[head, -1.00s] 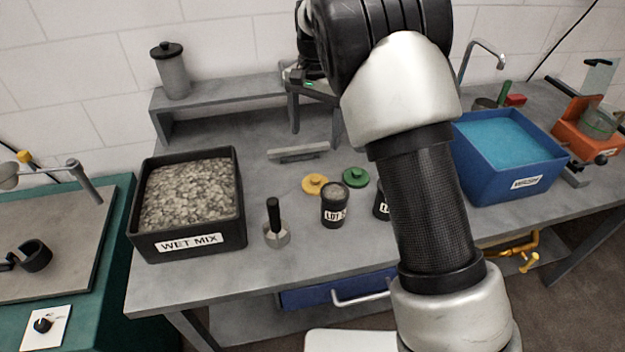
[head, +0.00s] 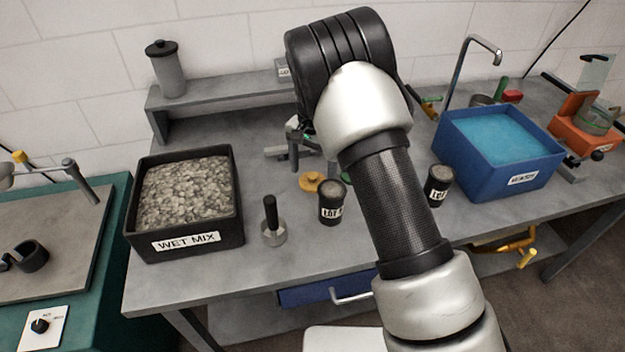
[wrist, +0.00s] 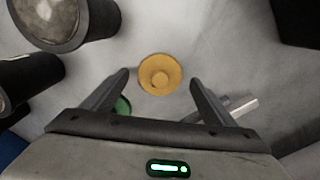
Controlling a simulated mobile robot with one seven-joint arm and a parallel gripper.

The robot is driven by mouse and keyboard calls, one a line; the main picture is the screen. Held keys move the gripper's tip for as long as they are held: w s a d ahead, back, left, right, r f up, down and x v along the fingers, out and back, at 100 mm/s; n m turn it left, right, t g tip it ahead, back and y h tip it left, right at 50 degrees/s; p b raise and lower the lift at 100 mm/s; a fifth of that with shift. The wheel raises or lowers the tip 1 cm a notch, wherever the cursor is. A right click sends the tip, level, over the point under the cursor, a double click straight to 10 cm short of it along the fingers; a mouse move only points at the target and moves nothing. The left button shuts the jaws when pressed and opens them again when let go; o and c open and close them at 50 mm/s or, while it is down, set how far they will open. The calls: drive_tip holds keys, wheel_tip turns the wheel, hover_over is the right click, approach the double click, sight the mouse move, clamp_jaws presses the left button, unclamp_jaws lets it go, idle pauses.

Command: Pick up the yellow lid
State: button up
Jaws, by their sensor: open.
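The yellow lid (head: 312,181), a flat disc with a raised knob, lies on the grey table behind a dark labelled cup. In the wrist view the yellow lid (wrist: 160,75) shows just beyond the fingertips, centred between them. My gripper (wrist: 158,80) is open and empty, above the table and apart from the lid. In the head view my gripper (head: 312,150) is partly hidden by my arm, close to the lid's upper side. The green lid (wrist: 122,106) is partly hidden behind the left finger in the wrist view.
A tamper (head: 272,222) and the black WET MIX tub (head: 236,225) are to the left. A blue tub (head: 480,180) is to the right. A grey metal bar (wrist: 235,108) lies by the right finger.

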drive_tip(key=shift+f, duration=0.45)
drive_tip(key=c, duration=1.1)
